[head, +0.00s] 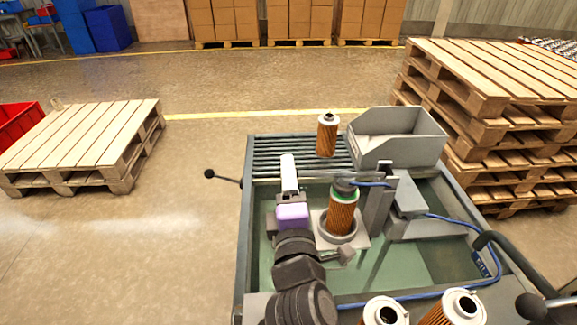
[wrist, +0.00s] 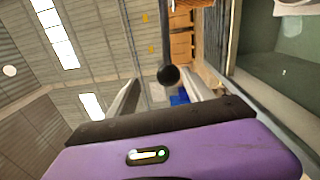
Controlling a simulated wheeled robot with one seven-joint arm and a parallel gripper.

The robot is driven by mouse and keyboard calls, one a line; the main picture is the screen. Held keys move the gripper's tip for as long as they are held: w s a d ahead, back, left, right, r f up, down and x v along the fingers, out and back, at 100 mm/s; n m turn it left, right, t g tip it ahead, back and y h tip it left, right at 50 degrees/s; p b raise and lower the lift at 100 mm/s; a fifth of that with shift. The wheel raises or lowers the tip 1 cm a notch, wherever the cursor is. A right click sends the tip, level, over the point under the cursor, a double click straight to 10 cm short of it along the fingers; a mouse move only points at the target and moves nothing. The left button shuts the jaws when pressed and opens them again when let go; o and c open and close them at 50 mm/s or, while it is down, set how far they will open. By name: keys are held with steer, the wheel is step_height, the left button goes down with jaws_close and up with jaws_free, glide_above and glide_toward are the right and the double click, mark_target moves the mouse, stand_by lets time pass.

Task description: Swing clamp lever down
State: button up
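In the head view a black ball knob on a thin rod (head: 209,173) sticks out past the left side of the bench. My gripper (head: 289,160) is over the bench, to the right of that knob, and points away from me. In the wrist view a black ball knob (wrist: 168,75) on a dark rod appears between my two spread fingers (wrist: 160,88). I cannot tell whether it is the same knob, or whether it is between or beyond the tips; no finger visibly touches it. A brown filter cartridge (head: 342,213) stands upright in the round housing (head: 325,237), right of my gripper.
Another cartridge (head: 327,136) stands on the slatted rack (head: 275,152). A grey bin (head: 400,148) is at the back right of the bench. Two cartridges (head: 385,312) (head: 458,308) are in the foreground. A post (head: 378,208) and blue hose (head: 452,221) are right of the housing.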

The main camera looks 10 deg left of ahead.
steer(key=shift+v, duration=0.9)
steer(key=shift+s, duration=0.1)
steer(key=p+v, duration=0.1)
steer(key=v, duration=0.7)
steer(key=shift+s+p, duration=0.35)
steer(key=shift+d, duration=0.15)
stand_by(0.6)
